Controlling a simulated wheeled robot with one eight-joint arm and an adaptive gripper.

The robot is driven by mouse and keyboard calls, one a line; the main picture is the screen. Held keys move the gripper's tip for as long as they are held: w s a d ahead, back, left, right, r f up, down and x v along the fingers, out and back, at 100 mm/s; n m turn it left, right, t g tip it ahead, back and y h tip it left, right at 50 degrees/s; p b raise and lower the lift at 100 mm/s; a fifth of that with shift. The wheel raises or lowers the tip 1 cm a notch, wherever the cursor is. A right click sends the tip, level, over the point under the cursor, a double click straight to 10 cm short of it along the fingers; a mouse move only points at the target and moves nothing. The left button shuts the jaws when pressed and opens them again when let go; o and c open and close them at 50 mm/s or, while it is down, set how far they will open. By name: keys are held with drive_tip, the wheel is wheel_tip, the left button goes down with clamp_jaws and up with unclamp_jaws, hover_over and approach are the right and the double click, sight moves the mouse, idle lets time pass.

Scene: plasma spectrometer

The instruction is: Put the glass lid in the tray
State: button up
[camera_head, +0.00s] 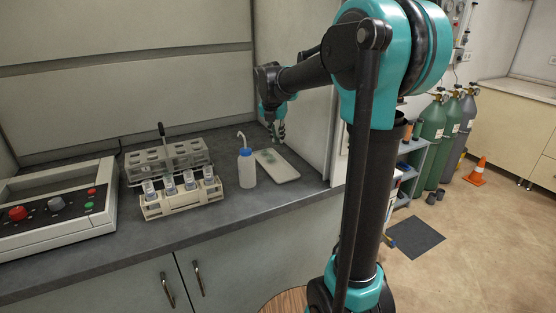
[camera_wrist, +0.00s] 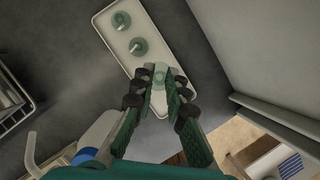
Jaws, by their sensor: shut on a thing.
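My gripper (camera_wrist: 160,85) is shut on a small round glass lid (camera_wrist: 160,72), which shows between the fingertips in the wrist view. The lid appears over the lower end of the white tray (camera_wrist: 148,24); its exact height is hard to tell. Two other glass lids, an upper one (camera_wrist: 121,20) and a lower one (camera_wrist: 138,46), lie in the tray. In the head view my gripper (camera_head: 279,134) is above the tray (camera_head: 284,174), near the cabinet's side wall. The held lid is too small to make out there.
A wash bottle with a blue cap (camera_head: 246,168) stands just left of the tray. Further left are a rack with several vials (camera_head: 182,202), a clear rack (camera_head: 165,160) behind it and a control box (camera_head: 60,222). The side wall (camera_head: 305,110) is close on the right.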

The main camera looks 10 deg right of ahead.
wheel_tip(320, 180, down, 10)
drive_tip(key=shift+r, duration=0.15)
idle(0.3)
drive_tip(key=o, duration=0.7)
drive_tip(key=shift+o, duration=0.2)
drive_tip(key=v, duration=1.2)
